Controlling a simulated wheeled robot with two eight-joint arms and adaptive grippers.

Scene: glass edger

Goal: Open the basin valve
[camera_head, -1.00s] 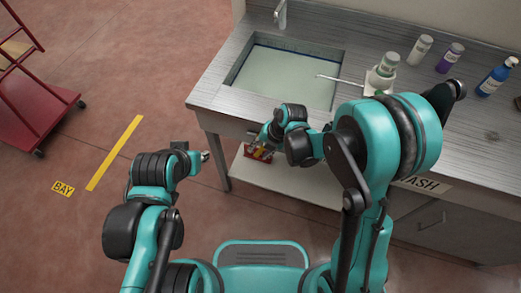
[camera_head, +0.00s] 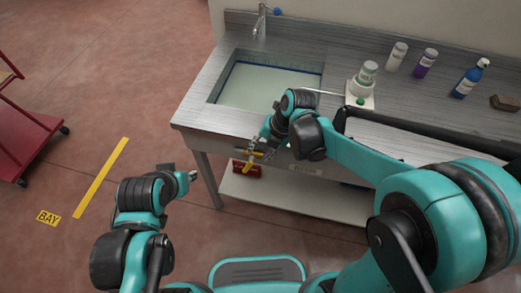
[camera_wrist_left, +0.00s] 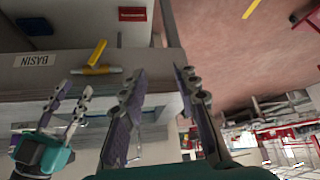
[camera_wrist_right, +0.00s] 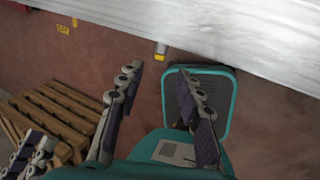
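The basin valve shows as a yellow lever (camera_wrist_left: 97,53) and a yellow-orange piece (camera_wrist_left: 98,70) on the counter's front face, beside a BASIN label (camera_wrist_left: 35,60) in the left wrist view. My right gripper (camera_head: 258,146) is at the counter front, close to the yellow lever (camera_head: 249,162). Its fingers (camera_wrist_right: 158,88) are apart and empty, with a yellow-tipped part (camera_wrist_right: 161,50) ahead of them in the right wrist view. I cannot tell whether they touch the valve. My left gripper (camera_wrist_left: 160,85) is open and empty; in the head view (camera_head: 192,176) it stands left of the counter.
The sink basin (camera_head: 219,88) is set in the grey counter with a faucet (camera_head: 262,20) behind. Several bottles, including a blue one (camera_head: 469,79), stand at right. A red box (camera_head: 240,171) is on the lower shelf (camera_head: 300,204). A red cart (camera_head: 30,135) stands left; the floor between is clear.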

